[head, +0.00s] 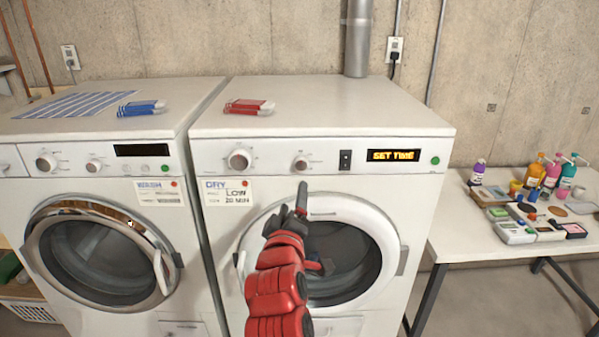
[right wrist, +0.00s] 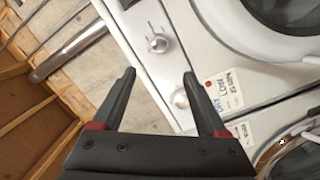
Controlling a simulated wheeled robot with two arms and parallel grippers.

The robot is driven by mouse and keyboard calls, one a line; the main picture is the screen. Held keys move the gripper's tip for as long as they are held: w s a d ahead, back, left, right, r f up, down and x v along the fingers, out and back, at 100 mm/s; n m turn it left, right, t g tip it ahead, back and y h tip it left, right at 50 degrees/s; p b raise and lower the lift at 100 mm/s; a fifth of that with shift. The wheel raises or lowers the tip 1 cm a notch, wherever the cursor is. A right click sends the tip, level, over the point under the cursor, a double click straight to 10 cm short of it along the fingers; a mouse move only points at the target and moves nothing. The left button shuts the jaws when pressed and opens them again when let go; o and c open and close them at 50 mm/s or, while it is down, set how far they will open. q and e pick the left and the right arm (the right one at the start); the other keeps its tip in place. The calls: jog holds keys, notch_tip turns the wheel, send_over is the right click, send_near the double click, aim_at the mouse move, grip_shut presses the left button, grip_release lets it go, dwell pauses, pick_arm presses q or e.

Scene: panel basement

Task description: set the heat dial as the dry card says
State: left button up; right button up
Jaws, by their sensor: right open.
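The dry card (head: 229,192) is on the dryer front below the panel's left end and reads LOW and 20 MIN; it also shows in the right wrist view (right wrist: 217,86). The dryer panel has a left dial (head: 239,159) and a right dial (head: 301,163), whose markings are too small to read. Both show in the right wrist view, the right dial (right wrist: 158,43) beyond the fingertips and the left dial (right wrist: 180,97) between the fingers in the picture. My right gripper (head: 302,198) is open and empty, below the right dial in the head view. My left gripper is out of view.
The dryer's display (head: 393,155) reads SET TIME, beside a black switch (head: 345,160). The round door (head: 370,215) is shut behind my right arm. The washer (head: 75,215) stands left. A side table (head: 480,240) with bottles and small items is right.

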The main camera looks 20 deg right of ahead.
aim_at(301, 166)
jog(key=p+x, duration=0.4)
jog(key=x, duration=1)
jog(key=shift+d+r+p, duration=0.15)
jog(key=shift+p, duration=0.25)
jog(key=shift+w+d, duration=0.1)
jog(key=shift+w, duration=0.2)
grip_shut()
